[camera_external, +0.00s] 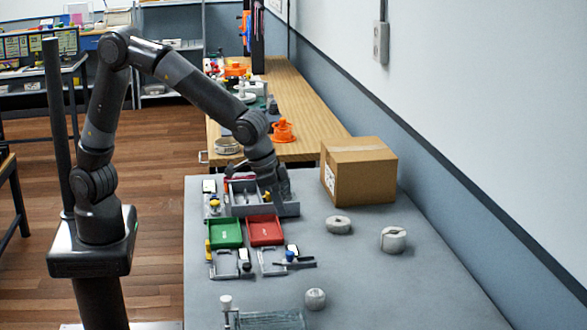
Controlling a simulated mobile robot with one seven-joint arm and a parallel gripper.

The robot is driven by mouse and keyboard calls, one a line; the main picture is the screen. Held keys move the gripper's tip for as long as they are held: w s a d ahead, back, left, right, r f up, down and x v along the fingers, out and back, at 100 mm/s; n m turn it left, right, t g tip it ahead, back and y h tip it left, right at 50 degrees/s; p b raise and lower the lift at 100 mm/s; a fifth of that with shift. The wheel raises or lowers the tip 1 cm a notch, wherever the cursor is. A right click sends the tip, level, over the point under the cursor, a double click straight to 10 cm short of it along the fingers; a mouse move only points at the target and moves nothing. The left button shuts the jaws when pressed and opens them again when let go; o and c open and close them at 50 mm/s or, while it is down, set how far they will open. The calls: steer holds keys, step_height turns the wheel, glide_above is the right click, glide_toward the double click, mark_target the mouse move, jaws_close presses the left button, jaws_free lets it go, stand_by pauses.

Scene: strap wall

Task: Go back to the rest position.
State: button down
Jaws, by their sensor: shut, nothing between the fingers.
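My gripper (281,203) is at the lower end of my dark arm, over the grey tray (289,210) at the back of the grey table (380,285). It points down and looks shut and empty. The fingertips are small and partly merged with the tray behind them. I cannot tell whether they touch the tray. My arm rises from its base at the left, bends at the top and reaches down to the right.
A green bin (225,233) and a red bin (266,231) stand in front of the tray. A cardboard box (358,170) stands at the back right. Several grey rolls, one here (393,239), lie on the right. A wooden bench (300,97) is behind. The table's front right is clear.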

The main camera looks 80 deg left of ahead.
steer(key=s+a+r+n+t, duration=0.1)
steer(key=s+a+r, duration=0.5)
steer(key=s+a, duration=0.4)
steer(key=s+a+r, duration=0.6)
steer(key=s+a, duration=0.1)
steer(key=a, duration=0.5)
steer(key=s+a+f+t, duration=0.1)
steer(key=s+a, duration=0.4)
steer(key=s, duration=0.5)
steer(key=shift+f+n+y, duration=0.3)
steer(key=shift+w, duration=0.1)
